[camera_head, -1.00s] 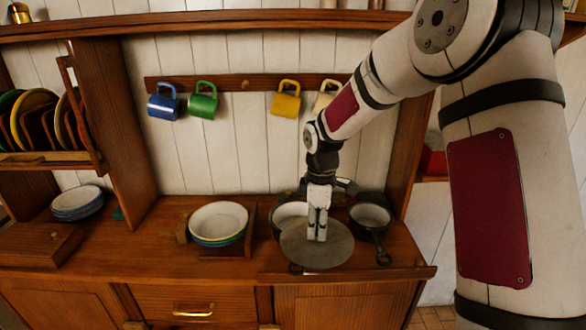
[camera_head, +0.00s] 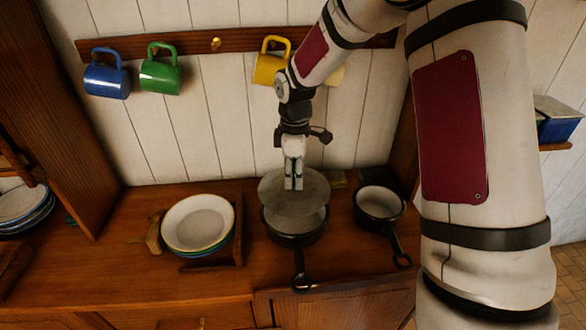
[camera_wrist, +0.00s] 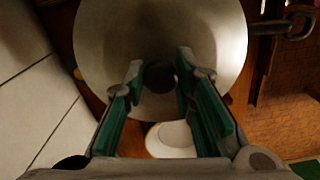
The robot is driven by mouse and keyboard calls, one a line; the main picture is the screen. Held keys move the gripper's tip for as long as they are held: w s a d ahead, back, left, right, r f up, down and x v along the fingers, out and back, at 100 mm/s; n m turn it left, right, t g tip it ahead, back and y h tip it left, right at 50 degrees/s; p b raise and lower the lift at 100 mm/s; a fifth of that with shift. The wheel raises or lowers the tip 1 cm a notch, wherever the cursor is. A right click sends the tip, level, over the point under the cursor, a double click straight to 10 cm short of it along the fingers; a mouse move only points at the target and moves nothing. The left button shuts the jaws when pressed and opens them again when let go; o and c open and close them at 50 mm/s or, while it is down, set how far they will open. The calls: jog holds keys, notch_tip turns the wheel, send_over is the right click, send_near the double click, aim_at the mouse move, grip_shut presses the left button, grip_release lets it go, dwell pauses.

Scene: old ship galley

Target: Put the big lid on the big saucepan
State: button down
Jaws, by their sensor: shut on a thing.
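The big lid (camera_head: 318,192) is a flat grey disc. My gripper (camera_head: 293,187) is shut on its knob from above; in the wrist view the dark knob (camera_wrist: 158,76) sits between the fingers. The lid hangs roughly level over the back part of the big saucepan (camera_head: 295,240). It looks raised above the rim, and the front of the pan's pale inside shows below it. The pan is dark outside, with its handle (camera_head: 301,275) toward the front edge. In the wrist view the lid (camera_wrist: 215,50) hides most of what lies below.
A smaller saucepan (camera_head: 380,204) stands to the right, handle forward. A stack of bowls (camera_head: 198,224) in a wooden holder stands to the left. Blue (camera_head: 106,75), green (camera_head: 160,70) and yellow (camera_head: 271,62) mugs hang on the wall rail behind. The left front counter is clear.

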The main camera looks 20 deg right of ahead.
jog(key=shift+f+b, duration=0.75)
jog(key=shift+f, duration=2.4)
jog(key=shift+f, duration=0.45)
jog(key=c, duration=1.2)
grip_release()
jog(key=shift+c, duration=0.2)
jog(key=shift+r+p, duration=1)
jog(key=shift+r, duration=2.55)
